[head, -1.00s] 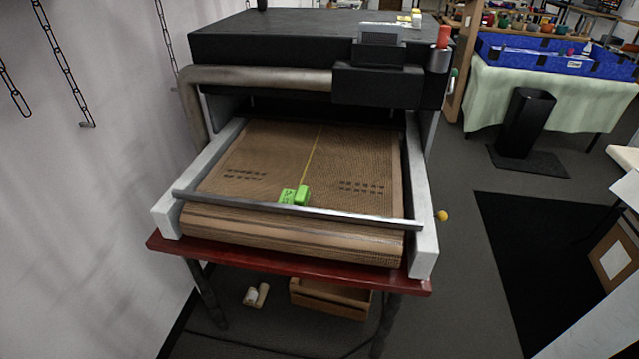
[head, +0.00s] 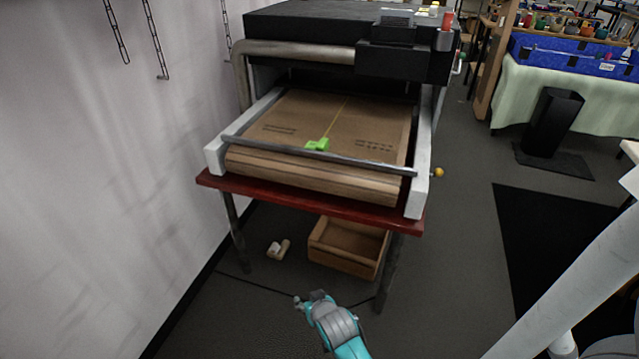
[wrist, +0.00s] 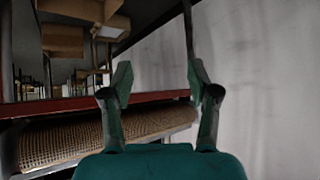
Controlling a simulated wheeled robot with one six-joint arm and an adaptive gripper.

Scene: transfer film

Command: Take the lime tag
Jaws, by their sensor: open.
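The lime tag (head: 318,145) is a small bright green piece on the brown mesh belt (head: 290,120) of the dryer, close behind the metal bar (head: 300,152) across the belt's front. It looks like two joined blocks, and a thin yellow line runs back from it. My gripper (head: 308,297) is low in front of the dryer, below belt height and well apart from the tag. In the wrist view my gripper (wrist: 160,80) has its fingers spread with nothing between them. The tag does not show in the wrist view.
The black dryer hood (head: 310,30) overhangs the belt's rear. White side rails (head: 420,170) flank the belt, and a red table edge (head: 310,207) sits under it. A wooden crate (head: 345,248) stands on the floor below. A pale wall (head: 110,180) closes the left side.

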